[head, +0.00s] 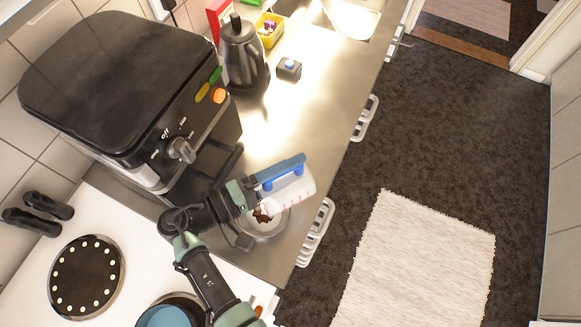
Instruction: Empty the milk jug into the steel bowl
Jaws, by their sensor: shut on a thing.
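The milk jug (296,190) is pale and see-through with red markings and a blue handle. My gripper (256,186) is shut on its handle. The jug looks tipped on its side, handle uppermost, over the counter near its front edge. The steel bowl (272,230) lies below and partly behind the jug and my gripper. Small brown pieces show at the bowl. I cannot make out any milk flowing or how much is in the jug.
A large black appliance (120,75) stands at the left, with a black kettle (243,58) beyond it.

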